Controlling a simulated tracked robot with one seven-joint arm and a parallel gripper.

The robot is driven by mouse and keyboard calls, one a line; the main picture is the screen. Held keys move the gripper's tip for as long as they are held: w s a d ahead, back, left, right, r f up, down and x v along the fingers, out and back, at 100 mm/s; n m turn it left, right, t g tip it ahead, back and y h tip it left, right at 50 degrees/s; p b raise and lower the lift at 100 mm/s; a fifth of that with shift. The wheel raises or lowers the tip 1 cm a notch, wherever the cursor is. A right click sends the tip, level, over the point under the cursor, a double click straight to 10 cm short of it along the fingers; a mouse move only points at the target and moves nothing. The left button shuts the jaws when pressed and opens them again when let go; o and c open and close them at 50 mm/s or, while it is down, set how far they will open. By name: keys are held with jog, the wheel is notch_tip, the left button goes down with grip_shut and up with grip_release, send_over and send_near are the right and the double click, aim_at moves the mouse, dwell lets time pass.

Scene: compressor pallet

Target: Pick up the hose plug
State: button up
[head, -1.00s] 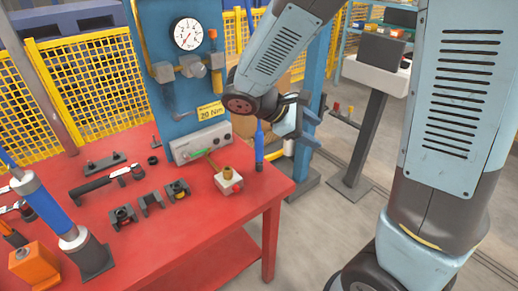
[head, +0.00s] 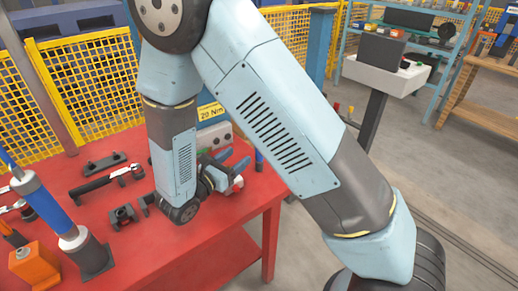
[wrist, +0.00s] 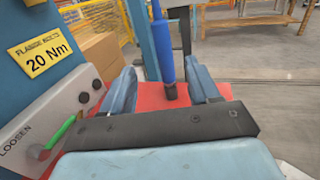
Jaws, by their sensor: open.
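A slim upright blue piece with a narrow top and a dark lower end, which I take to be the hose plug (wrist: 165,45), shows in the wrist view between and beyond my fingers, over the red table. In the head view its blue body (head: 259,160) shows in part near the table's right edge. My gripper (wrist: 162,84) is open, one finger on each side of it in the picture; I cannot tell whether either touches it. In the head view my gripper (head: 243,173) is low over the table, just left of the blue piece.
A grey control box (wrist: 62,125) with a green lever (wrist: 60,133) is close on the left, under a yellow 20 Nm sign (wrist: 40,52). Tools and dark clamps lie on the red table (head: 150,255). Open floor is to the right.

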jog(key=x, duration=1.3)
jog(key=shift+d+f, duration=0.2)
jog(key=shift+d, duration=0.1)
jog(key=shift+c, duration=0.2)
grip_shut()
